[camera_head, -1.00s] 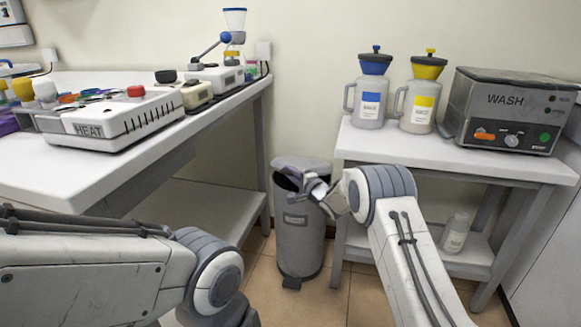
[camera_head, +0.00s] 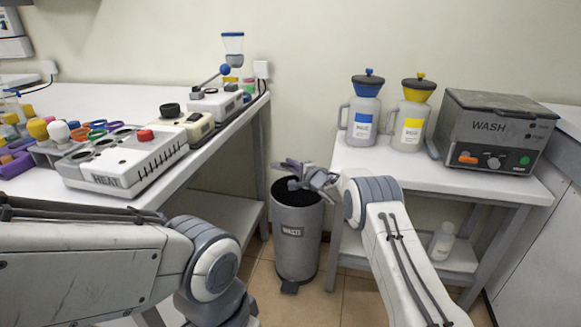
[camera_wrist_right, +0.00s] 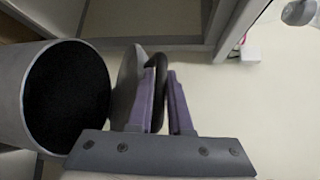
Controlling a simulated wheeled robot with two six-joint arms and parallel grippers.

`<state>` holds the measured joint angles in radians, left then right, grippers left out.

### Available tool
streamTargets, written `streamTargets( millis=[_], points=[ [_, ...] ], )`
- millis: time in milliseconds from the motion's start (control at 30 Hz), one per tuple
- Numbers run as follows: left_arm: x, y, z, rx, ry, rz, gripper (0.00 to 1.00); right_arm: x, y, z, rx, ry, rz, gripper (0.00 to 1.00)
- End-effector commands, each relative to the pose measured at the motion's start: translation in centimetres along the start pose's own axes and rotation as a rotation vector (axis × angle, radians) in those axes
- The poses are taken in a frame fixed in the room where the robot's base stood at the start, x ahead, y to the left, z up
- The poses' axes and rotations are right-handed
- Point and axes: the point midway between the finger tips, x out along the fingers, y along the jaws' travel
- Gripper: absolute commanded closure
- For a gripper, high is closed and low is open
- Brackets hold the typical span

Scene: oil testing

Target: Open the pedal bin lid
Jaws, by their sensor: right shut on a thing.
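The grey pedal bin (camera_head: 295,245), labelled WASTE, stands on the floor between the two benches. Its top is open and shows a black inside, also visible in the right wrist view (camera_wrist_right: 66,98). The lid (camera_wrist_right: 124,85) is raised, seen nearly edge-on beside the bin mouth in the wrist view. In the head view the right gripper (camera_head: 305,174) is above the bin's back rim and partly hides the lid. My left gripper is out of view.
The left bench (camera_head: 100,208) holds the HEAT unit (camera_head: 125,160) and other lab items. The right bench (camera_head: 440,180) holds two jugs and the WASH unit (camera_head: 490,130). A white bottle (camera_head: 442,242) stands on its lower shelf. The bin's pedal (camera_head: 290,286) faces forward.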

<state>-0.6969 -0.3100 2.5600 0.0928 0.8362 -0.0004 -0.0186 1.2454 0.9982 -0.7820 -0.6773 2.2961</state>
Motion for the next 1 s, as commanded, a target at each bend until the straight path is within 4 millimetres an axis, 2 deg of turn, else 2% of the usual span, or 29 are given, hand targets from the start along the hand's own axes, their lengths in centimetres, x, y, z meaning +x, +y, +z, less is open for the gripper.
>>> streamTargets(
  millis=[400, 433, 500, 833, 1000],
  points=[
    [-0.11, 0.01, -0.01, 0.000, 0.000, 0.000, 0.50, 0.03, -0.22, -0.14, 0.000, 0.001, -0.003, 1.00],
    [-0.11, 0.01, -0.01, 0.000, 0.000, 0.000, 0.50, 0.03, -0.22, -0.13, 0.000, 0.001, -0.003, 0.75],
    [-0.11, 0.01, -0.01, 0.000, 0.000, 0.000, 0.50, 0.03, -0.21, -0.12, 0.000, 0.001, -0.002, 0.53],
    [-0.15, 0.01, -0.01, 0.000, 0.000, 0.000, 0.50, -0.02, -0.15, -0.05, 0.000, 0.000, -0.001, 0.53],
    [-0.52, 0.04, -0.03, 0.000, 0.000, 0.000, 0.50, -0.93, -0.28, -0.07, 0.002, 0.000, 0.000, 0.53]
  ],
)
